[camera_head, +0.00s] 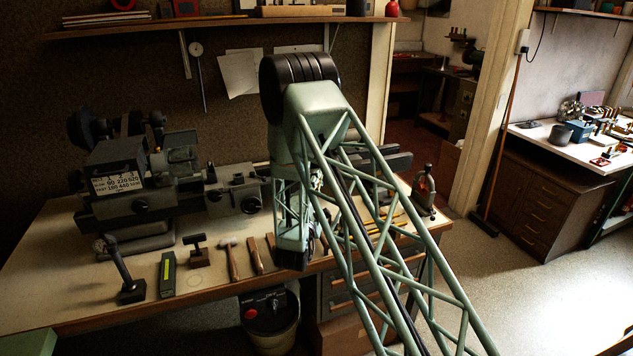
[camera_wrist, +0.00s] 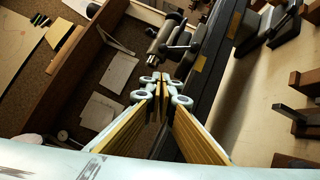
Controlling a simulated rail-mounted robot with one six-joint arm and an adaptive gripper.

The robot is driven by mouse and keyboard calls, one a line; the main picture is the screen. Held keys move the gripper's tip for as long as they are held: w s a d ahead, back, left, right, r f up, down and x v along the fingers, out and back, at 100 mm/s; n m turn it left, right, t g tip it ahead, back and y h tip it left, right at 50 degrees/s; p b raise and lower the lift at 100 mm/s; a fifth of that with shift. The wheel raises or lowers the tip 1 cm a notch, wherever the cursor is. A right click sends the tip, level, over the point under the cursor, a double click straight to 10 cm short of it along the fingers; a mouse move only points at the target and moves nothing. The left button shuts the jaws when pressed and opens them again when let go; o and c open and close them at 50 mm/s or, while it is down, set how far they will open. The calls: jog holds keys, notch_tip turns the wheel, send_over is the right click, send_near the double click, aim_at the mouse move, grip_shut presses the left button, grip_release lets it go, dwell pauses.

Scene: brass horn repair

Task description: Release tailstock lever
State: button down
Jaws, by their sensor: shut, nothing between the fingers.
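In the wrist view my gripper (camera_wrist: 163,84) is shut, its fingertips together with nothing between them. Beyond the tips is a grey cylindrical part that looks like the tailstock (camera_wrist: 165,36). A dark lever with a rounded end (camera_wrist: 186,46) sticks out from it beside the long dark lathe bed (camera_wrist: 217,40). The fingertips appear short of the lever, with a gap between. In the head view the lathe (camera_head: 130,185) stands on the bench at the left. My arm covers the middle of the lathe there, so the tailstock, the lever and the fingertips cannot be made out.
The bench (camera_head: 75,290) carries a black stand (camera_head: 130,290), a green-black block (camera_head: 168,273) and a hammer (camera_head: 231,262) along its front. A red-and-black tool (camera_head: 424,190) stands at the right end. A shelf (camera_head: 230,20) runs above the lathe.

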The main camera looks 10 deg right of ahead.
jog(key=w+d+r, duration=0.2)
jog(key=w+d, duration=0.3)
jog(key=w, duration=0.2)
jog(key=shift+w+d+r, duration=0.15)
jog(key=shift+d+r, duration=0.05)
jog(key=shift+d, duration=0.15)
jog(key=shift+d+r, duration=0.15)
jog(key=shift+d, duration=0.05)
dwell(0.5)
jog(key=shift+a+m, duration=0.1)
jog(key=shift+m, duration=0.2)
